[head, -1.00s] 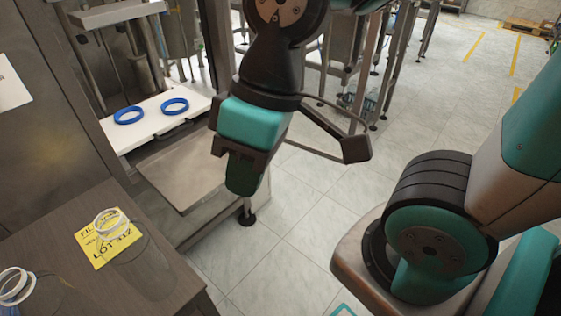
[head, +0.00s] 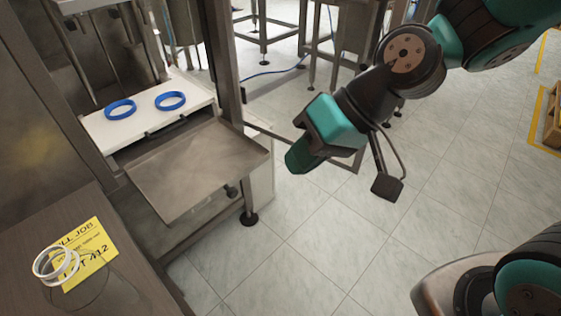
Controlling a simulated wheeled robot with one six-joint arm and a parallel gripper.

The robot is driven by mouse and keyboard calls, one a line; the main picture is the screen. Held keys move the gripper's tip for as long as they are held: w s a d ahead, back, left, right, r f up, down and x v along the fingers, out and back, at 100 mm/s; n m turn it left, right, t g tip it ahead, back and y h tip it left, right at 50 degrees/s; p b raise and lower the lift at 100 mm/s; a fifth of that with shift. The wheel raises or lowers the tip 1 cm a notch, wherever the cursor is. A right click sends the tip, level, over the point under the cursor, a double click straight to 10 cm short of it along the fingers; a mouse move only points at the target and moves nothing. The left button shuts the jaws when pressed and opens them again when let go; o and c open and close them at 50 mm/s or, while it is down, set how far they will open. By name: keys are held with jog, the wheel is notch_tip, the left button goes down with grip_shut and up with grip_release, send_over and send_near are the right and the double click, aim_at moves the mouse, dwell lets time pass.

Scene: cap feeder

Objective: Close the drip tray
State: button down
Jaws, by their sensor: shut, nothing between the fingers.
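The drip tray (head: 198,172) is a flat grey metal tray below the white shelf of the machine. It sticks out toward the front, with a dark gap under the shelf at its back edge. A small dark handle (head: 166,126) sits at the shelf's front edge. My gripper (head: 297,160) is to the right of the tray, over the floor and apart from the tray. It is shut and empty; its fingertips are hard to make out at this angle.
Two blue rings (head: 121,109) lie on the white shelf (head: 100,130). A dark table (head: 120,275) at lower left bears a yellow label (head: 92,250), white rings and a clear container. A machine post (head: 226,75) stands beside the tray.

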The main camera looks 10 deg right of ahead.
jog(key=w+f+m+t+y+b, duration=0.25)
jog(key=w+f+m+t, duration=0.25)
jog(key=w+f+m, duration=0.45)
jog(key=m+t+h+b, duration=0.1)
jog(key=m+t+h, duration=0.3)
jog(key=m, duration=0.2)
send_near(265, 158)
jog(key=p+x, duration=0.1)
jog(key=x, duration=0.2)
jog(key=p+x, duration=0.2)
jog(key=x, duration=0.1)
jog(key=shift+f, duration=0.4)
jog(key=shift+w+a+p, duration=0.2)
jog(key=shift+w+p, duration=0.1)
jog(key=shift+w, duration=0.1)
jog(key=shift+w, duration=0.1)
